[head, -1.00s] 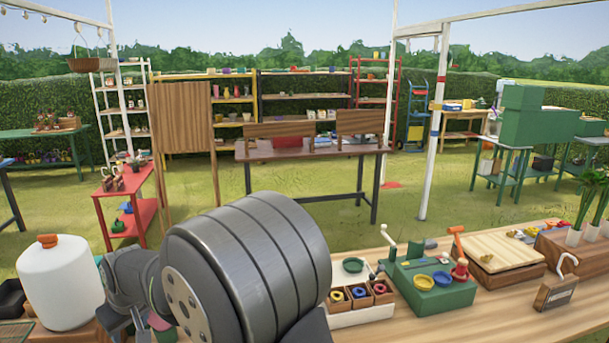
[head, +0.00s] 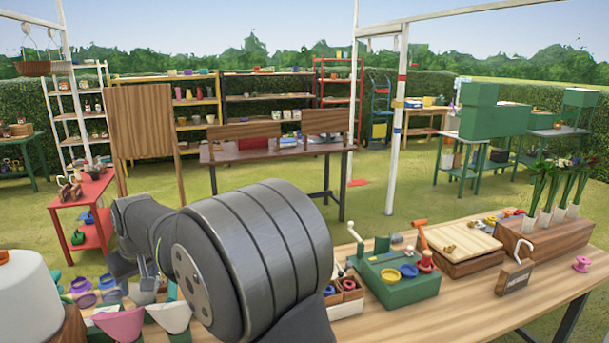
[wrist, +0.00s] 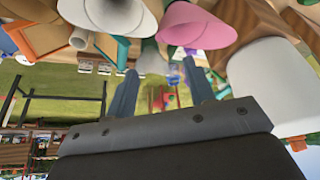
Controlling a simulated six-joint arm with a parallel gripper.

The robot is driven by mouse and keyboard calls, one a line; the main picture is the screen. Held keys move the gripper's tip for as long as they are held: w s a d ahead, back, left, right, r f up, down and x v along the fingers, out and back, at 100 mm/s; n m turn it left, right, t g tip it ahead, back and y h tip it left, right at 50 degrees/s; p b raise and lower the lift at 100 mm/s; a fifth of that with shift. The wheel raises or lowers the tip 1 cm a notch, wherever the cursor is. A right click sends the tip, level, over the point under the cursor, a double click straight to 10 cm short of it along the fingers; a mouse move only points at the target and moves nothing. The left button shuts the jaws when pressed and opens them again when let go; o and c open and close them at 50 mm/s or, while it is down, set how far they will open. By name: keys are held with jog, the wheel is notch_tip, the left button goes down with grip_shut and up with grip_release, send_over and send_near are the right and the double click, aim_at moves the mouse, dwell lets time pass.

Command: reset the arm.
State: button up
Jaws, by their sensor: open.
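My gripper (wrist: 162,88) shows in the wrist view, with its two fingers apart and nothing between them. That view looks upside down, with grass and distant shelves beyond the fingers.
A pink cone (head: 120,325) and a grey-white cone (head: 172,316) stand close to my arm, beside a white jar (head: 25,300). The pink cone (wrist: 195,25) also shows near the fingers. A green box (head: 400,285) and potted flowers (head: 560,195) occupy the bench's right.

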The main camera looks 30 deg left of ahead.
jog(key=w+d+m, duration=0.1)
jog(key=w, duration=0.5)
jog(key=shift+w+d, duration=0.3)
jog(key=shift+d, duration=0.05)
